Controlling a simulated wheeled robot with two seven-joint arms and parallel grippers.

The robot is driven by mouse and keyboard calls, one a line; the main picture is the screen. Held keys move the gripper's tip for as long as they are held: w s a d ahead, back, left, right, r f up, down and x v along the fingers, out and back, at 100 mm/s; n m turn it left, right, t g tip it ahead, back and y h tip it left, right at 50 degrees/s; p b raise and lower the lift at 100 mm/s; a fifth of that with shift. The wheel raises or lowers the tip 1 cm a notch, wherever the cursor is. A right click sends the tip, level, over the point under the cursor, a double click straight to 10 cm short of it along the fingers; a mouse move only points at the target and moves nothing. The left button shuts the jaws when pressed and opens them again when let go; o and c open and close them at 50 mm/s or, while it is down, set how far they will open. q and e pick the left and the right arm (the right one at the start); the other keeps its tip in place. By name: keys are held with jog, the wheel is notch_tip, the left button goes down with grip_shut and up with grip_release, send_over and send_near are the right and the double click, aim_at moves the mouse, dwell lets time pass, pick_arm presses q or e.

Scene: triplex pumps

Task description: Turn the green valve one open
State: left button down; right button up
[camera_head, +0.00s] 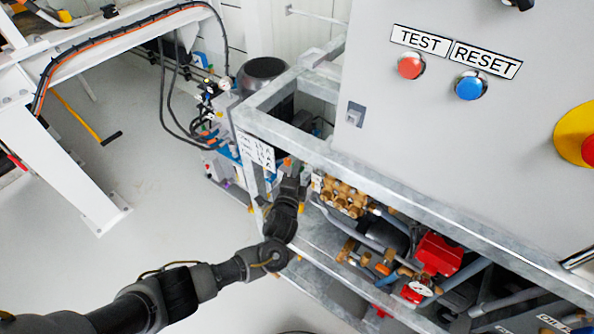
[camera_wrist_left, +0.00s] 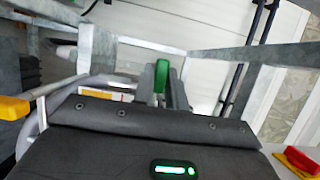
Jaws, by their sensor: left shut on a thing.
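The green valve handle (camera_wrist_left: 161,75) stands upright in the middle of the left wrist view. My left gripper (camera_wrist_left: 163,84) is shut on it, with a finger on either side. The green handle is hidden there behind the gripper and the frame. My right gripper is in neither view.
The galvanised frame (camera_head: 400,183) runs right of my gripper, with brass fittings (camera_head: 342,196) and a red pump part (camera_head: 438,254) below its top rail. A yellow handle (camera_wrist_left: 14,107) is left in the wrist view. Open floor (camera_head: 150,220) lies left.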

pick_arm(q)
jog(key=n+g+h+p, duration=0.1)
jog(key=n+g+p, duration=0.1)
jog(key=n+p, duration=0.1)
jog(key=n+g+h+p, duration=0.1)
jog(key=n+g+p, duration=0.1)
jog(key=n, duration=0.3)
jog(key=n+g+h+p, duration=0.1)
jog(key=n+g+p, duration=0.1)
jog(key=n+p, duration=0.1)
jog(key=shift+w+a+r+n+p, duration=0.1)
jog(key=shift+a+r+n+p, duration=0.2)
jog(key=shift+n, duration=0.3)
jog(key=shift+f, duration=0.1)
dwell(0.5)
jog(key=c, duration=1.4)
grip_release()
jog(key=shift+c, duration=0.2)
